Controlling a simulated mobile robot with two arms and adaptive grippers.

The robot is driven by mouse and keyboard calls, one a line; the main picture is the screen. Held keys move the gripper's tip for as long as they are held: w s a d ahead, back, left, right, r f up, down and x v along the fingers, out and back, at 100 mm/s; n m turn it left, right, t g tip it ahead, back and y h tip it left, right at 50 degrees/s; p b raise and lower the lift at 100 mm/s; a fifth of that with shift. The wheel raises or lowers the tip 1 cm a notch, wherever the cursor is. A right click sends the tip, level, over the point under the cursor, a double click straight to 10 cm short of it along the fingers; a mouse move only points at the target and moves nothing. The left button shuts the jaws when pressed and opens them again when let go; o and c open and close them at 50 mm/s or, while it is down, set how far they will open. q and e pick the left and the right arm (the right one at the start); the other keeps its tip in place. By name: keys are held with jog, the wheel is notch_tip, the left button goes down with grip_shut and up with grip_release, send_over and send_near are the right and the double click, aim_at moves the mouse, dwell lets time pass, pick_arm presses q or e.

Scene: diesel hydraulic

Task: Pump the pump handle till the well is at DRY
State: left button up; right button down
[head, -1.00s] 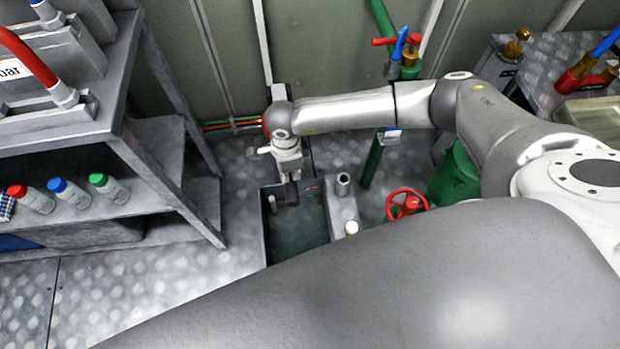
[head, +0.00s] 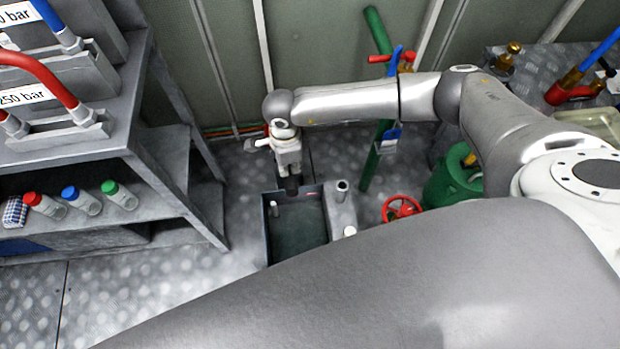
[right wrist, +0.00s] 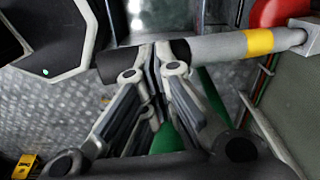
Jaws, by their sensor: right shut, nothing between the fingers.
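My right gripper (head: 291,187) is above the far edge of the well (head: 298,238), a rectangular pit with dark greenish contents. In the right wrist view its fingers (right wrist: 156,62) are together and empty, their tips against or just over a grey bar with a black grip and yellow band, which looks like the pump handle (right wrist: 218,47). I cannot tell whether they touch it. In the head view I cannot make the handle out. A small red mark shows at the well's far wall; no level wording is readable. My left gripper is out of view.
A metal shelf (head: 100,165) with capped bottles (head: 82,201) stands left. A red valve wheel (head: 401,208), green pipe (head: 376,160) and green vessel (head: 452,180) are right of the well. The wall is close behind; floor left of the well is clear.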

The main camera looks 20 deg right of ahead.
notch_tip(320, 180, up, 8)
jog(key=p, duration=0.4)
jog(key=shift+w+r+p, duration=0.25)
jog(key=shift+p, duration=0.15)
dwell(0.6)
